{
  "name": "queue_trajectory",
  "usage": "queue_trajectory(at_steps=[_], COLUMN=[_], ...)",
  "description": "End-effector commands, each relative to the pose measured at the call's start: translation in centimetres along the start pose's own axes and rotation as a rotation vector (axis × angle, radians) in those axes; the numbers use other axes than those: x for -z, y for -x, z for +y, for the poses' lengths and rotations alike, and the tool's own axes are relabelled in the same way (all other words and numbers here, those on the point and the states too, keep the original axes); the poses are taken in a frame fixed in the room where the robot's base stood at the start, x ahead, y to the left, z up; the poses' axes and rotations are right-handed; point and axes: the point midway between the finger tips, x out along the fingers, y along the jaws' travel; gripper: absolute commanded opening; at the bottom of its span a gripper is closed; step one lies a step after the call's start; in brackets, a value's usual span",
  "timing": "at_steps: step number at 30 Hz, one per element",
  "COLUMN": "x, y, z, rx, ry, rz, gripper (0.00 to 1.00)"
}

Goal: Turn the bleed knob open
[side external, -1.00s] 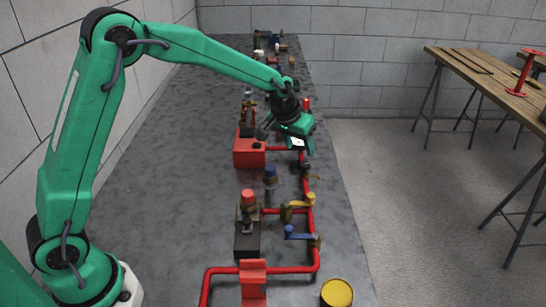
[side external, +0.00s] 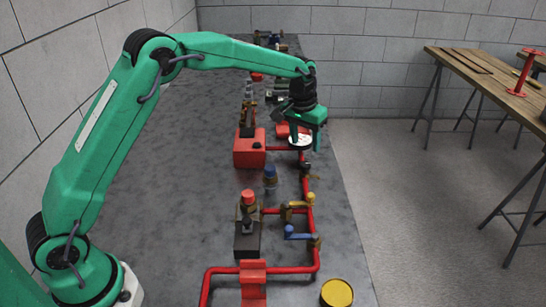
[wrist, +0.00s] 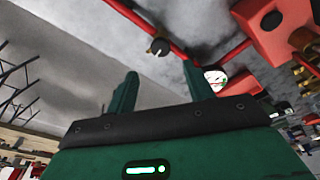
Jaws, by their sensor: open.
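A small dark knob (wrist: 159,46), which I take to be the bleed knob, sits on the red pipe in the wrist view, ahead of and between my fingertips. It also shows small in the side view (side external: 306,166), on the right-hand pipe run. My gripper (side external: 306,140) points down over the pipe beside the white gauge, above and behind the knob. In the wrist view my gripper (wrist: 161,72) has its two green fingers spread with nothing between them. It appears clear of the knob. The knob's turned position is too small to tell.
A white-faced gauge (side external: 300,142) is close to my fingers. A red box (side external: 249,150) stands left of it. Yellow (side external: 309,197) and blue (side external: 297,234) valve handles lie nearer the front. A yellow round container (side external: 337,292) is at the front right. The left tabletop is bare.

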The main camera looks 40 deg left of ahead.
Motion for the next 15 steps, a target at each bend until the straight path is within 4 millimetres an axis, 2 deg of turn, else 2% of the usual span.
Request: queue_trajectory(at_steps=[6, 15], x=[0.78, 0.89], y=[0.00, 0.23], z=[0.03, 0.01], rx=[0.021, 0.029], ry=[-0.001, -0.001], rz=[-0.106, -0.151], gripper=[0.52, 0.52])
